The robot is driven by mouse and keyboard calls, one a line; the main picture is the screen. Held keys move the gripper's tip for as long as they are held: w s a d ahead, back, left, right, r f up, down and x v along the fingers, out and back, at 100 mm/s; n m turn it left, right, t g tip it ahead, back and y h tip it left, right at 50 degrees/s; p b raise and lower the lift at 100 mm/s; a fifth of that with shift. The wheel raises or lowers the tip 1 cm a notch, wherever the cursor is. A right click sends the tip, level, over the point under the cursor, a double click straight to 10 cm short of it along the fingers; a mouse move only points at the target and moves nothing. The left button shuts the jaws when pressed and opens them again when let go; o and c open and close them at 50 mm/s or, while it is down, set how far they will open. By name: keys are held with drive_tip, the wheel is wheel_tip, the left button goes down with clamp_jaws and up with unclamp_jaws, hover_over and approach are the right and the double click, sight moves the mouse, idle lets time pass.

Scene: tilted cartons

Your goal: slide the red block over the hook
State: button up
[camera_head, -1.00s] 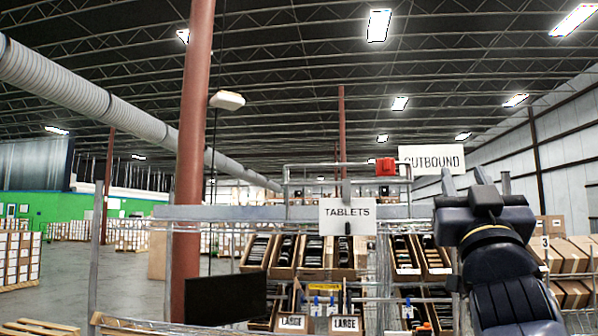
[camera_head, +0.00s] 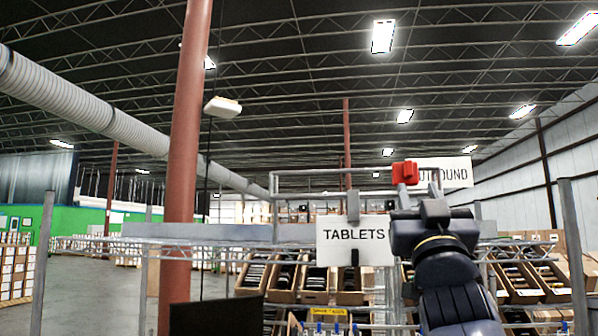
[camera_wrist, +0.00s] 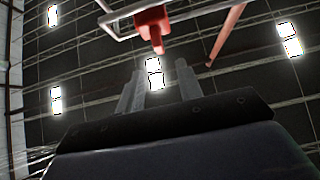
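The red block (camera_head: 405,172) is at the top of the rack, by the right end of the upper grey rail, above the TABLETS sign. In the wrist view the red block (camera_wrist: 152,18) sits at a bent pale bar, with a narrower part pointing down toward my gripper. My gripper (camera_head: 418,193) points up just below and right of the block. In the wrist view my gripper (camera_wrist: 160,80) has its two grey fingers apart, with nothing between them. The block is beyond the fingertips; I cannot tell if they touch. I cannot make out a separate hook.
The TABLETS sign (camera_head: 354,241) hangs left of my arm, and the OUTBOUND sign (camera_head: 445,172) stands behind the gripper. A grey rail (camera_head: 200,231) crosses the rack front. Cartons (camera_head: 315,278) fill the tilted shelf below. Air above the rack is open.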

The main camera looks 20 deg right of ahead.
sight(410, 168)
drive_tip(key=p+x, duration=0.3)
drive_tip(key=x, duration=0.5)
drive_tip(key=shift+f, duration=0.1)
drive_tip(key=shift+c, duration=0.2)
clamp_jaws()
